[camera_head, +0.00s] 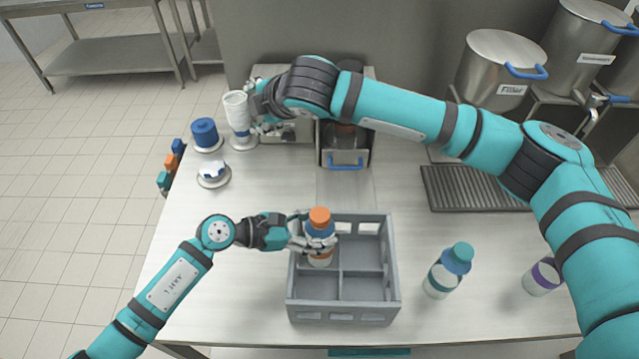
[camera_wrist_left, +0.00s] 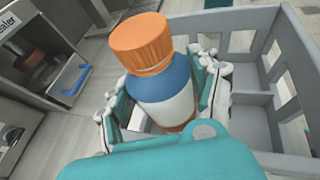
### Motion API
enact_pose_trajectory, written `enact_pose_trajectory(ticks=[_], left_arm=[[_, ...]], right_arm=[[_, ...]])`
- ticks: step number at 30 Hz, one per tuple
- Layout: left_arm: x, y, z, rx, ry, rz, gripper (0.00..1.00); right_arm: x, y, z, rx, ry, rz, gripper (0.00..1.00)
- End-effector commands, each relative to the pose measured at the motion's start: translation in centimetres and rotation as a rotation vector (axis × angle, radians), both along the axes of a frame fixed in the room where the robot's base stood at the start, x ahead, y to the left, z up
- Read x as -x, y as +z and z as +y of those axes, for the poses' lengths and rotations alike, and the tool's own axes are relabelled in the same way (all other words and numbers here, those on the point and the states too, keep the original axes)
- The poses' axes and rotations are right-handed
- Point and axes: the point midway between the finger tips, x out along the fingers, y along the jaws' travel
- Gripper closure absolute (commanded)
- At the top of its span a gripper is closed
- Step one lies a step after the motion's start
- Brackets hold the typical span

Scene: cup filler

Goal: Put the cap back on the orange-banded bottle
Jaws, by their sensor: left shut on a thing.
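The orange-banded bottle (camera_head: 320,252) has a blue shoulder, a white body and an orange band near its base. It stands in the back-left part of the grey crate (camera_head: 343,317); how deep it sits is hidden. The orange cap (camera_head: 319,215) is on top of the bottle's neck, and shows large in the left wrist view (camera_wrist_left: 141,42). My left gripper (camera_head: 318,243) is shut around the bottle (camera_wrist_left: 163,98) from the left. My right gripper (camera_head: 258,118) is at the back left beside a white cup stack (camera_head: 236,106); its fingers are too small to judge.
A teal-capped bottle (camera_head: 447,271) and a purple-banded bottle (camera_head: 542,277) stand right of the crate. A blue spool-like item (camera_head: 204,133) and a small white-and-blue item (camera_head: 213,171) sit at the left. My right arm spans the back. The crate's other visible compartments look empty.

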Motion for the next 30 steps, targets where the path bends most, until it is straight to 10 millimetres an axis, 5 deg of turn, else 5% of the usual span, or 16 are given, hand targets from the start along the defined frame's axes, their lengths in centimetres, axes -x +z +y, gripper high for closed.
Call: enact_pose_trajectory(ticks=[6, 15, 30], left_arm=[[0.0, 0.1, 0.0, 0.001, 0.001, -0.001, 1.00], [0.0, 0.1, 0.0, 0.001, 0.001, -0.001, 1.00], [0.0, 0.1, 0.0, 0.001, 0.001, -0.001, 1.00]], right_arm=[[5.7, -6.1, -5.9, 0.468, 0.226, 0.252, 0.41], [12.0, -7.9, -11.0, 0.756, 0.549, 0.485, 0.41], [12.7, -8.3, -11.6, 0.782, 0.594, 0.513, 0.41]])
